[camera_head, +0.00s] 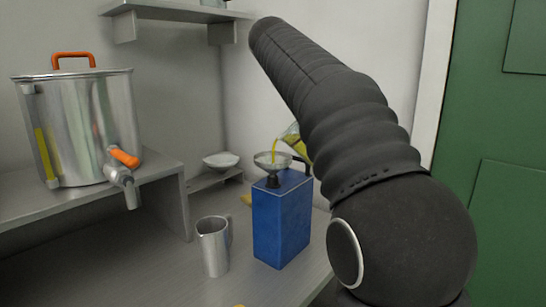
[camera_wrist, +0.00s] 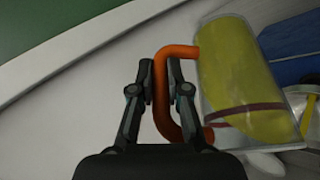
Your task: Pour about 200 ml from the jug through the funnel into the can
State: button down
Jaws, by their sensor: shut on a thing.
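A clear jug (camera_head: 293,139) of yellow-green oil is tilted beside the funnel, partly hidden behind my arm. A thin yellow stream runs from it into the metal funnel (camera_head: 265,160). The funnel sits in the top of the blue can (camera_head: 281,222), which stands upright on the bench. In the wrist view my gripper (camera_wrist: 161,75) is shut on the jug's orange handle (camera_wrist: 160,100). The jug (camera_wrist: 235,70) shows yellow oil and a dark red band there. The blue can (camera_wrist: 291,66) lies beyond it, partly hidden. The level inside the can is not visible.
A metal cup (camera_head: 213,247) stands left of the can. A steel tank (camera_head: 80,125) with an orange-handled tap (camera_head: 123,170) sits on a raised shelf at left. A white dish (camera_head: 220,160) is behind. A green door (camera_head: 495,150) is at right.

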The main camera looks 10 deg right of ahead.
jog(key=shift+w+a+r+h+b, duration=0.15)
jog(key=shift+a+h+b, duration=0.1)
jog(key=shift+h+b, duration=0.45)
dwell(0.9)
jog(key=shift+w+a+r+n+g+h, duration=0.1)
jog(key=shift+a+r+n+g+h, duration=0.1)
jog(key=shift+r+h, duration=0.15)
jog(key=shift+a+r+n+g+h, duration=0.1)
jog(key=shift+r+n+g+h, duration=0.1)
jog(key=shift+r+h, duration=0.15)
dwell(1.3)
